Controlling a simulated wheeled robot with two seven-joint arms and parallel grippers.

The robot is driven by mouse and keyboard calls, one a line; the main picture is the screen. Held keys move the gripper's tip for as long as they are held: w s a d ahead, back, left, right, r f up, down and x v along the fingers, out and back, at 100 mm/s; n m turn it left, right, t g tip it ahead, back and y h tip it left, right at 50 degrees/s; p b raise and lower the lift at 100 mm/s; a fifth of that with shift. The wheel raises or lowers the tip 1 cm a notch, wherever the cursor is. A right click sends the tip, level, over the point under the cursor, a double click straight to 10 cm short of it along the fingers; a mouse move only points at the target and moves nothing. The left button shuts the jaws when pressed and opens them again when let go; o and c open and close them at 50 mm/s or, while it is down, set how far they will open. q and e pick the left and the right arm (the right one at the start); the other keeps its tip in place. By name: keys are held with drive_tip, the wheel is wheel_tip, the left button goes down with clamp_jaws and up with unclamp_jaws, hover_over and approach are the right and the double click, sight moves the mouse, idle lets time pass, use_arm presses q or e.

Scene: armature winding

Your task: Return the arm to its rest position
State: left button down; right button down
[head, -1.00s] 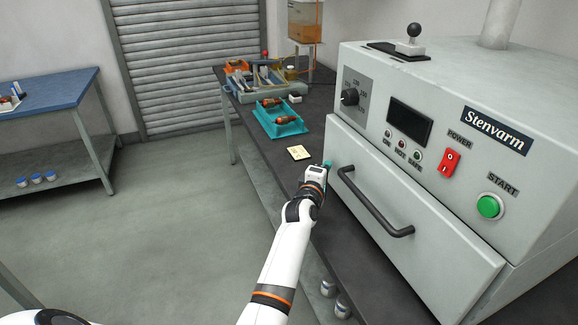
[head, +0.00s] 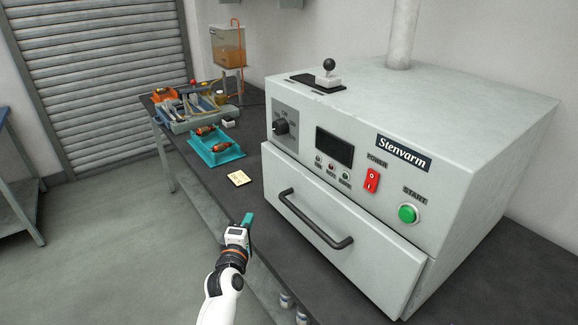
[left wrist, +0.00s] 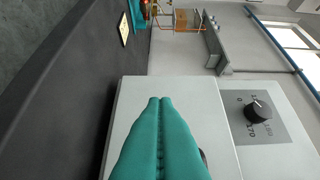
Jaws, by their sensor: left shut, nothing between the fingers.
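My left gripper (head: 247,220) is in the lower middle of the head view, just left of the oven's drawer front and over the bench edge. Its teal fingers (left wrist: 160,140) are pressed together with nothing between them in the left wrist view. The grey Stenvarm oven (head: 470,115) stands to its right, with its drawer front (head: 345,255) and dark handle (head: 315,222) facing me. The drawer looks closed. The gripper is apart from the handle. My right gripper is not in view.
An amber tank (head: 228,48) stands behind. The oven's dial (left wrist: 257,110) shows in the left wrist view. Open floor (head: 110,240) lies left.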

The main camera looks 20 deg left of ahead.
use_arm(q)
drive_tip(key=s+d+f+m+g+h, duration=0.2)
drive_tip(key=s+d+f+m+g, duration=0.15)
drive_tip(key=s+m, duration=0.4)
drive_tip(key=s+d+f+m+g+h, duration=0.2)
drive_tip(key=s+f+m+g, duration=0.3)
drive_tip(key=s, duration=0.4)
drive_tip(key=s+d+m+g+y, duration=0.15)
drive_tip(key=s+m+g, duration=0.6)
drive_tip(key=s, duration=1.25)
wheel_tip(320, 180, down, 27)
drive_tip(key=s+m, duration=0.1)
drive_tip(key=m, duration=0.1)
drive_tip(key=s+a+f, duration=0.3)
drive_tip(key=s+f, duration=1.2)
drive_tip(key=s, duration=0.1)
drive_tip(key=shift+s+a+f+g, duration=0.15)
drive_tip(key=shift+s+g, duration=0.1)
drive_tip(key=shift+g, duration=0.15)
